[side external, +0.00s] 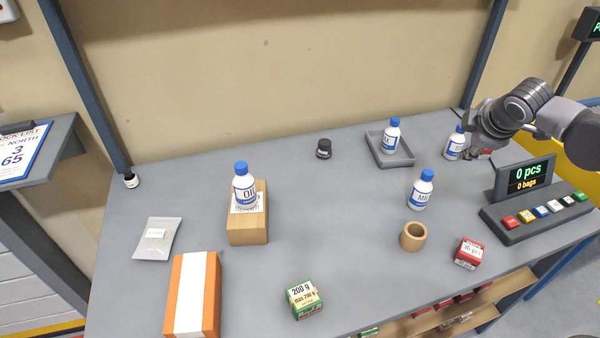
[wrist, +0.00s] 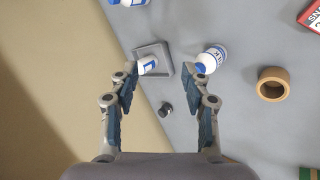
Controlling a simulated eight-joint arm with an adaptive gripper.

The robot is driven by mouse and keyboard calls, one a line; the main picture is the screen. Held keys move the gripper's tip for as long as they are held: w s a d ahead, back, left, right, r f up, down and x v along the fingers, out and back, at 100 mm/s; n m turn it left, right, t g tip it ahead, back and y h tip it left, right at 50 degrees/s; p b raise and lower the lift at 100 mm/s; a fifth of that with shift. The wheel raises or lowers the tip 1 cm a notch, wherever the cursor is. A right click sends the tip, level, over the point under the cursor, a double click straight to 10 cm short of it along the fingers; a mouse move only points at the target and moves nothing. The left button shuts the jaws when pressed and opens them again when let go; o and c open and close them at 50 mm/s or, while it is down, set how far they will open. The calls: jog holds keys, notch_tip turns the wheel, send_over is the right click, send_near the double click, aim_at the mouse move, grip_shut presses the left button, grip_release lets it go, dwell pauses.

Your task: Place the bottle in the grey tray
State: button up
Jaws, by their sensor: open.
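The grey tray (side external: 400,154) lies toward the back right of the table, and a white bottle with a blue cap (side external: 391,136) stands in it. Another such bottle (side external: 454,143) stands right of the tray, close to my gripper (side external: 474,154). A third bottle (side external: 421,189) stands in front of the tray, and one more (side external: 244,187) is at the wooden block on the left. In the wrist view my gripper (wrist: 163,88) is open, with nothing between its fingers. The tray (wrist: 152,52) and its bottle (wrist: 147,66) show beyond the fingertips.
A counter display (side external: 527,178) with a button panel (side external: 540,213) is at the right. The table's middle is mostly clear.

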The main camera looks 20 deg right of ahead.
jog(key=s+a+f+m+y, duration=0.2)
jog(key=s+m+y, duration=0.2)
jog(key=s+m, duration=0.7)
jog(key=s, duration=0.3)
jog(key=shift+s+a, duration=0.15)
jog(key=shift+s, duration=0.15)
jog(key=shift+f, duration=0.1)
